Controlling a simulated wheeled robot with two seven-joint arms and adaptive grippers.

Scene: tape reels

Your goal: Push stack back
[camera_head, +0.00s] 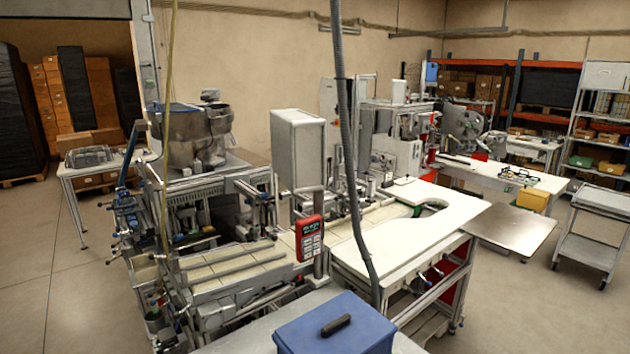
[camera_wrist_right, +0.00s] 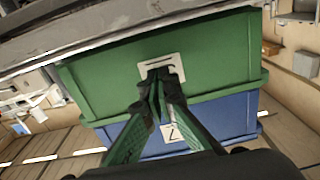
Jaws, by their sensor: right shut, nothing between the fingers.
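In the right wrist view, a stack of a green box (camera_wrist_right: 100,80) and a blue box (camera_wrist_right: 225,115) fills the middle. The green one is nearer the top of the picture, the blue one below it. Each carries a white label (camera_wrist_right: 172,134). My right gripper (camera_wrist_right: 158,76) is shut and empty. Its tips are in front of the green box's label; I cannot tell if they touch it. My left gripper is in neither view. My right gripper does not show in the head view.
A grey edge or surface (camera_wrist_right: 90,28) runs along the green box in the wrist view. In the head view, a blue box with a black handle (camera_head: 335,330) is at the bottom, near a white worktop (camera_head: 400,235) and machinery (camera_head: 210,215). Floor is clear at left.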

